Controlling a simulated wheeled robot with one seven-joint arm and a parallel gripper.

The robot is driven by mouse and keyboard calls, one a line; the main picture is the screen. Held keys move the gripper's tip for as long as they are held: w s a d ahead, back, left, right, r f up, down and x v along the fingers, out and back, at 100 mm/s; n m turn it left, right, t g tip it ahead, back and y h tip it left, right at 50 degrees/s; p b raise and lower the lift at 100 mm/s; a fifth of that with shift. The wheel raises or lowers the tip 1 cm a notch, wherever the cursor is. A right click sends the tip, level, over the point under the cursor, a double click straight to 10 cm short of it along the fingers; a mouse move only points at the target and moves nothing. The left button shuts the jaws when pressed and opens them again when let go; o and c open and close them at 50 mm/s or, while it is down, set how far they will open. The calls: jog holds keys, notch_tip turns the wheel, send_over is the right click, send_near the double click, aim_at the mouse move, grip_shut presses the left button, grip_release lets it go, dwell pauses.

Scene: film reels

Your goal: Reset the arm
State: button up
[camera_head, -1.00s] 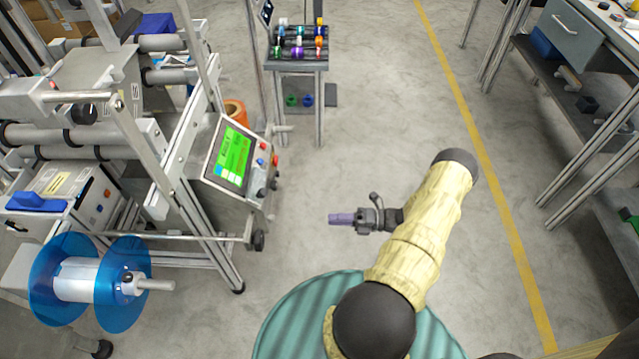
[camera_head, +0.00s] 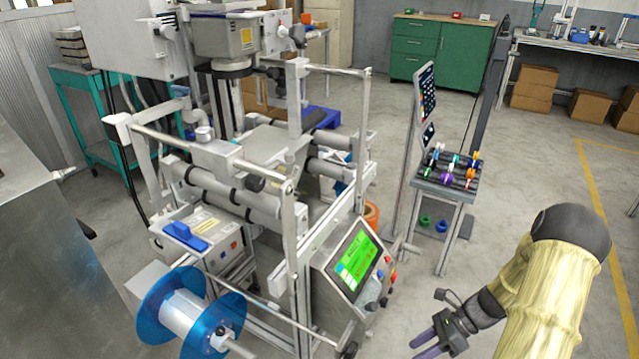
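My arm, in a cream padded sleeve, is at the lower right of the head view. My gripper (camera_head: 431,345) is at its end, low in the picture over the floor, with purple fingers pointing down and left. I see no object between the fingers, but they are small and near the bottom edge, so I cannot tell how far apart they are.
Left of my gripper stands a roller machine with a green-lit control panel (camera_head: 355,262) and a blue film reel (camera_head: 190,312). A small rack of coloured spools (camera_head: 447,180) stands behind. A green cabinet (camera_head: 440,48) is far back. Floor beyond the arm is clear.

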jog(key=s+a+r+n+t+h, duration=0.25)
jog(key=a+r+n+h, duration=0.25)
jog(key=r+n, duration=0.5)
jog(key=s+a+r+n+t+h, duration=0.25)
jog(key=a+r+n+h, duration=0.2)
jog(key=r+n, duration=0.6)
notch_tip(320, 180, up, 30)
jog(key=n+p, duration=0.1)
jog(key=p, duration=3)
jog(key=shift+d+p, duration=0.25)
jog(key=shift+p, duration=0.1)
jog(key=shift+n, duration=0.25)
